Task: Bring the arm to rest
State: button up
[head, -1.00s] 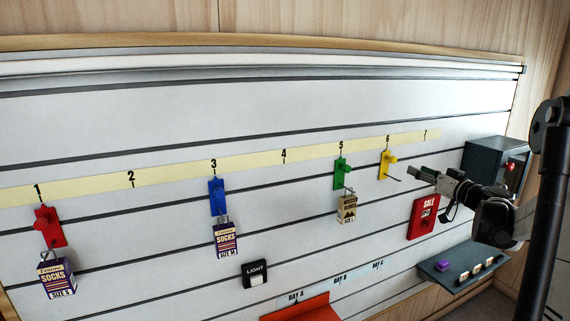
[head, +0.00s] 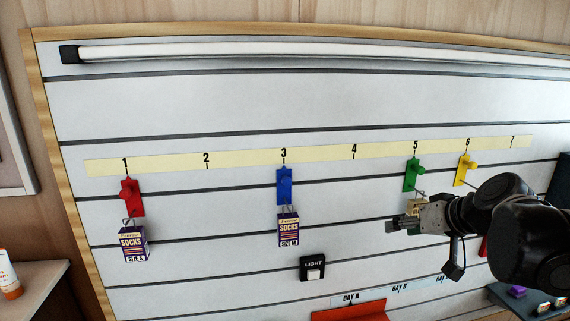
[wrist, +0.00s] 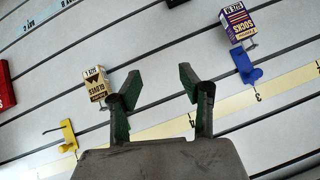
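My gripper (head: 392,225) is in front of the slatted board, just left of the gloves box (head: 416,207) in the head view. In the wrist view its two fingers (wrist: 158,80) are spread apart with nothing between them. The gloves box (wrist: 95,84) shows beside the left finger there, apparently behind it. My arm extends from the right edge of the head view.
Socks boxes hang on the red hook (head: 131,197) and blue hook (head: 284,186). The gloves box hangs from the green hook (head: 413,174); the yellow hook (head: 464,170) looks empty. A light switch (head: 312,268) and red bay shelf (head: 350,313) are lower.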

jog(key=s+a+f+g+h, duration=0.1)
jog(key=s+a+f, duration=0.2)
jog(key=s, duration=0.6)
jog(key=s+a+f+g+h+b, duration=0.1)
jog(key=s+a+f+h, duration=0.1)
jog(key=s+f, duration=0.4)
jog(key=s+a, duration=0.1)
jog(key=s, duration=0.3)
jog(key=shift+s+f+h, duration=0.15)
jog(key=shift+h, duration=0.15)
